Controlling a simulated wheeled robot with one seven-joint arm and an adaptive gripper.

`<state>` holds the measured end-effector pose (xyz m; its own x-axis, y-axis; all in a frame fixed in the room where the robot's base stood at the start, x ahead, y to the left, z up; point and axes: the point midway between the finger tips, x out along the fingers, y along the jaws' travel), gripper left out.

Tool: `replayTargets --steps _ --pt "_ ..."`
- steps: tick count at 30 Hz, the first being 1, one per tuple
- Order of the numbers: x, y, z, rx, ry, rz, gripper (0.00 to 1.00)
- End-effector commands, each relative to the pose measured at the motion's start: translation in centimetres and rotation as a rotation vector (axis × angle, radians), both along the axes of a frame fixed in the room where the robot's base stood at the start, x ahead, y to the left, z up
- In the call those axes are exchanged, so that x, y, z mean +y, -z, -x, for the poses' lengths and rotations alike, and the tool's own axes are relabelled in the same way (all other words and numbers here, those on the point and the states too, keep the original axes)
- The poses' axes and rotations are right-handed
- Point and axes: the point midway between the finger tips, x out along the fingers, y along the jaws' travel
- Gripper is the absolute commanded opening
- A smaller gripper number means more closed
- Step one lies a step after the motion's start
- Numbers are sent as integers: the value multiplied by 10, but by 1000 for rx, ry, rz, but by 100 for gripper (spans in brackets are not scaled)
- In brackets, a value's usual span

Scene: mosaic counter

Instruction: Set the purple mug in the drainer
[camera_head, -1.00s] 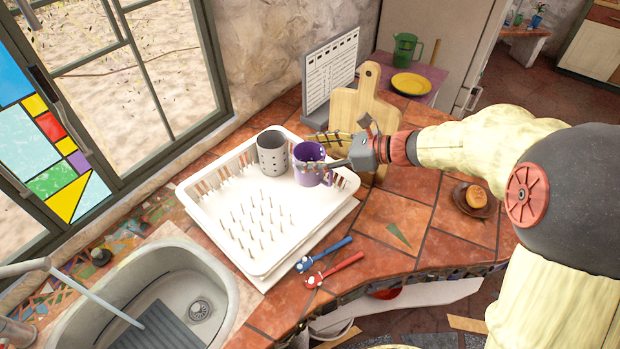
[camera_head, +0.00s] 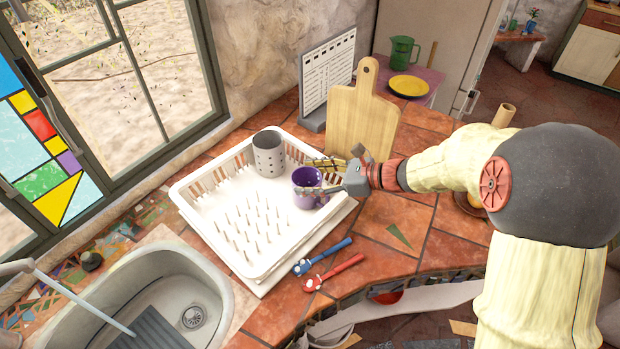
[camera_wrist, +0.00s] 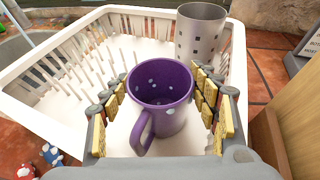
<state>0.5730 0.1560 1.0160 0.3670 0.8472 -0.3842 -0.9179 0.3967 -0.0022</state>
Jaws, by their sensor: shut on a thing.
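The purple mug (camera_head: 306,189) with pale dots is upright inside the right part of the white drainer (camera_head: 262,270). It also shows in the wrist view (camera_wrist: 160,92), opening up, with its handle toward the camera. My gripper (camera_head: 322,178) is shut on the mug, its yellow-padded fingers on either side of it in the wrist view (camera_wrist: 161,95). I cannot tell whether the mug's base touches the drainer floor. The drainer has rows of pegs to the left of the mug.
A grey perforated cup (camera_head: 269,155) stands in the drainer just behind the mug. A cutting board (camera_head: 363,115) stands behind my gripper. Blue (camera_head: 322,257) and red (camera_head: 335,272) utensils lie in front of the drainer. The sink (camera_head: 170,295) is at left.

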Motion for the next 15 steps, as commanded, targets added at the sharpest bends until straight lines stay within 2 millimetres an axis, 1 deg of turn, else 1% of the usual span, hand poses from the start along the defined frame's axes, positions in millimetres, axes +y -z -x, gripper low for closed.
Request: replayTargets --steps 1,2,10,15 --pt "0 2 0 0 0 0 10" --pt "0 2 0 1 0 0 62" --pt "0 1 0 1 0 0 77" --pt "0 1 0 1 0 0 79"
